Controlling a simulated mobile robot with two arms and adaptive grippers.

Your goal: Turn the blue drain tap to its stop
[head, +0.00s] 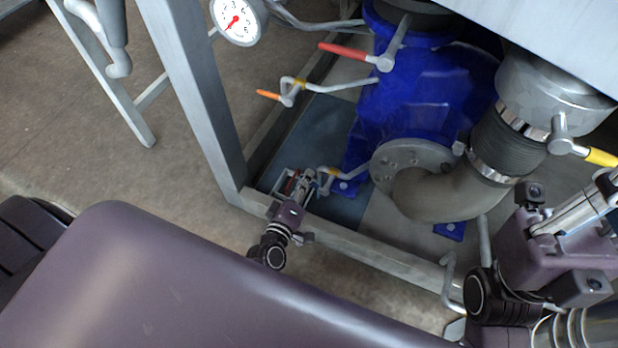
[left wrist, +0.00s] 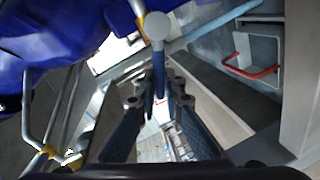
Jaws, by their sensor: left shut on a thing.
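The blue drain tap's lever (left wrist: 158,68) shows in the left wrist view as a short blue bar hanging from a round grey pivot (left wrist: 157,26). My left gripper (left wrist: 161,103) is shut on this lever, one finger on each side. In the head view my left gripper (head: 302,183) is low by the frame's bottom rail, at the end of a thin pipe with a yellow collar (head: 328,171). There the gripper hides most of the blue lever. My right gripper (head: 585,208) is partly in view at the right edge; its fingertips are not clear.
A blue pump (head: 415,95) stands behind, with a flanged grey elbow (head: 440,195). Other taps have red (head: 343,51), orange (head: 268,94) and yellow (head: 598,157) handles. A gauge (head: 238,20) hangs on the metal frame (head: 205,110).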

